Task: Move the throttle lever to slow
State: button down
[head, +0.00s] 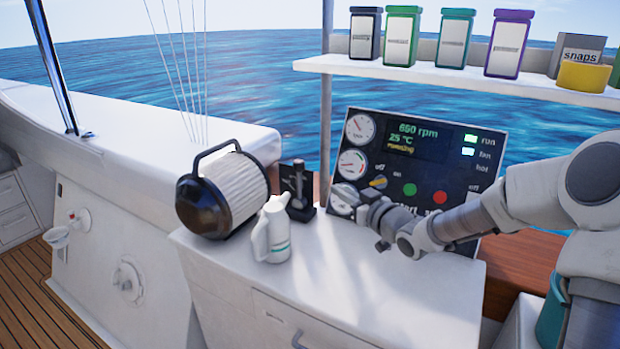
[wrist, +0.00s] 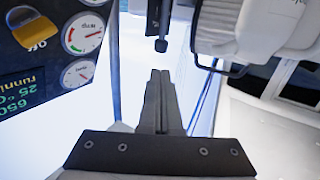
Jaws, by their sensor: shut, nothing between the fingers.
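The throttle lever (head: 299,185) is a small black lever on a dark base, standing on the white counter between the panel and the white-and-black drum. A dark plate with faint marks is behind it; its lettering is too small to read. In the wrist view the lever's dark knob (wrist: 160,45) shows at the top, ahead of my fingertips and apart from them. My gripper (head: 363,208) is right of the lever, in front of the panel's lower left. In the wrist view its fingers (wrist: 160,75) are together with nothing between them.
The control panel (head: 430,140) reads 650 rpm, 25 °C, running, with run and fan lit green. The drum (head: 225,193) and a white jug (head: 271,230) stand left of the lever. A shelf (head: 460,78) with several canisters is above. The counter front (head: 330,275) is clear.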

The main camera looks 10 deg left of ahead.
aim_at(297, 164)
jog(key=b+x, duration=0.2)
jog(key=x, duration=1.2)
jog(key=shift+a, duration=0.1)
jog(key=shift+r, duration=0.1)
jog(key=shift+w+a+r+g+p, duration=0.15)
jog(key=shift+a+r+g+p, duration=0.2)
jog(key=shift+p, duration=0.65)
jog(key=a+p, duration=0.1)
jog(key=n+g+h+p, duration=0.1)
jog(key=p, duration=0.1)
jog(key=shift+w+a+r, duration=0.25)
jog(key=shift+w+a, duration=0.05)
jog(key=shift+a, duration=0.1)
jog(key=a+p, duration=0.1)
jog(key=a+h+p, duration=0.1)
jog(key=w+g+p, duration=0.1)
jog(key=shift+w+a+f+p, duration=0.1)
jog(key=shift+a+f+p, duration=0.25)
jog(key=shift+a+f, duration=0.05)
jog(key=shift+d+r, duration=0.1)
